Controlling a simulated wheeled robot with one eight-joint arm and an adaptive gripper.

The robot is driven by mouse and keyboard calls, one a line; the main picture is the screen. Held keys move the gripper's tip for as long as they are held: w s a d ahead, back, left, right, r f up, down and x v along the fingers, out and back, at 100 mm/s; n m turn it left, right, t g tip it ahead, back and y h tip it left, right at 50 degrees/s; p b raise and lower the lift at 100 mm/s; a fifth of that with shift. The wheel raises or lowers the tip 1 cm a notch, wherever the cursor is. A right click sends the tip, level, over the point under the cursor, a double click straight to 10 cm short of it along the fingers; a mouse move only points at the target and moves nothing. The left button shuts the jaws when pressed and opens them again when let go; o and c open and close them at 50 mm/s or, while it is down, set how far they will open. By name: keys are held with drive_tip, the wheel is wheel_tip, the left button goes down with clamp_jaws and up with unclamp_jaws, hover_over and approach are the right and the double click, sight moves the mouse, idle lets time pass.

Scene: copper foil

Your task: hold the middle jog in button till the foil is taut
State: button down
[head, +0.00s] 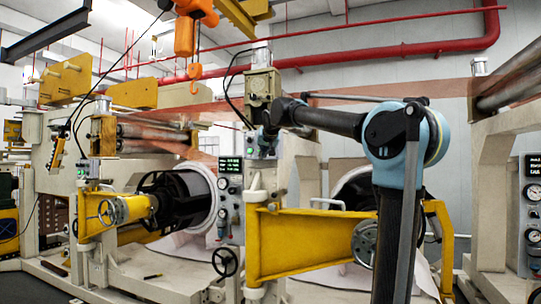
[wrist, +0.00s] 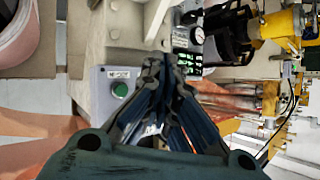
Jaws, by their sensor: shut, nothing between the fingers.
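A green push button (wrist: 120,90) sits on a small grey box (wrist: 103,104) with a white label, too small to read surely, in the wrist view. My gripper (wrist: 160,62) is shut and empty; its tips appear just right of the button, and contact is not visible.
A lit display (head: 231,165) and gauges stand on the middle column, above a black handwheel (head: 225,262). Yellow arms (head: 300,240) project near my arm. Another panel with gauges (head: 533,190) is at the far right. An orange hoist (head: 190,28) hangs overhead.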

drive_tip(key=shift+w+a+r, duration=0.3)
drive_tip(key=shift+a+r, duration=0.15)
drive_tip(key=shift+a, duration=0.05)
drive_tip(key=w+d, duration=0.3)
drive_tip(key=w, duration=0.5)
idle(0.4)
drive_tip(key=shift+w+d+r, duration=0.1)
drive_tip(key=shift+w+d, duration=0.2)
drive_tip(key=shift+w, duration=0.55)
idle(2.0)
drive_tip(key=shift+s, duration=0.1)
idle(1.5)
drive_tip(key=shift+s+a, duration=0.3)
drive_tip(key=shift+s, duration=0.45)
drive_tip(key=shift+s, duration=0.1)
drive_tip(key=shift+s+a, duration=0.3)
drive_tip(key=shift+s, duration=0.45)
drive_tip(key=shift+s+a, duration=0.25)
drive_tip(key=shift+s, duration=0.5)
drive_tip(key=shift+s+a, duration=0.3)
drive_tip(key=shift+s, duration=0.45)
